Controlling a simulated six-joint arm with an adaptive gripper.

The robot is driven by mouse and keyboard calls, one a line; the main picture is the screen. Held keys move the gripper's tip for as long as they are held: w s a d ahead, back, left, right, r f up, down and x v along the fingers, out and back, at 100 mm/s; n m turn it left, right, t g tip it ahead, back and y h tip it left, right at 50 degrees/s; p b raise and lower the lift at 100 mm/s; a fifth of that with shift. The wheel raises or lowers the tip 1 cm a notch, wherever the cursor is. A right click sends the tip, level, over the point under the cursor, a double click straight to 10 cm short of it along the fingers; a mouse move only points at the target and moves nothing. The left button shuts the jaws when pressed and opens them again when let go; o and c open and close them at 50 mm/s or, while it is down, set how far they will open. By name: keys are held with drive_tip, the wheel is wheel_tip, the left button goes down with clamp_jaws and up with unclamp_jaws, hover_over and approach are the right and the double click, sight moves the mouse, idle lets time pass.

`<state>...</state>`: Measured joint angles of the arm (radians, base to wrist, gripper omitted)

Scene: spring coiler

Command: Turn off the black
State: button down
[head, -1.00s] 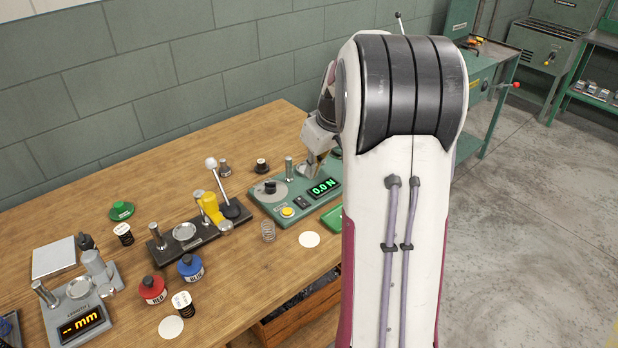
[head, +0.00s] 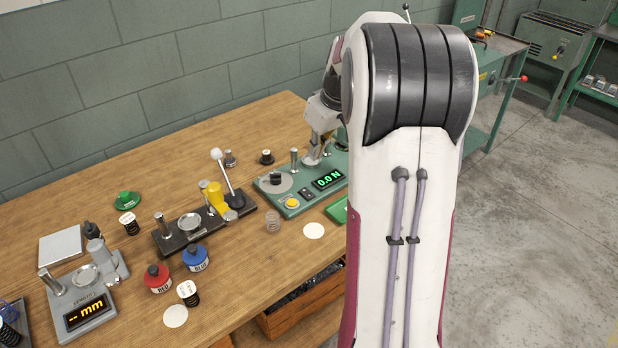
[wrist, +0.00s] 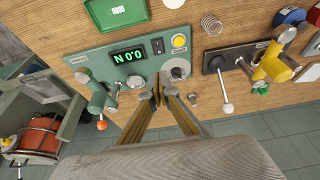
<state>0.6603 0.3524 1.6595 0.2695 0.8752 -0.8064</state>
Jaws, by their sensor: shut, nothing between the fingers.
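The teal force tester (head: 312,208) stands on the bench with its green display lit at "0.0 N". Its black rocker switch (head: 304,193) sits beside the display, by a yellow button (head: 292,203). In the wrist view, the black switch (wrist: 157,46) lies between the display (wrist: 128,57) and the yellow button (wrist: 179,41); I cannot tell which side is pressed. My gripper (wrist: 158,90) is shut and empty, over the tester's rear edge, apart from the switch in the picture. In the head view, my gripper (head: 312,158) is partly hidden by my arm.
A lever with an orange ball (wrist: 102,125) and a round plate with a dark knob (wrist: 178,72) flank my fingers. The black-based coiler (head: 178,235) with its white-knobbed lever stands beside the tester. A spring (head: 272,222) and a green tray (wrist: 115,13) lie in front.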

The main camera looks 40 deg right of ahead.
drive_tip(key=shift+f, duration=0.1)
idle(0.3)
approach(308, 194)
drive_tip(key=w+f, duration=0.4)
drive_tip(key=shift+f, duration=1)
drive_tip(key=shift+w+f, duration=0.15)
drive_tip(key=shift+f, duration=0.2)
drive_tip(key=shift+s, duration=0.8)
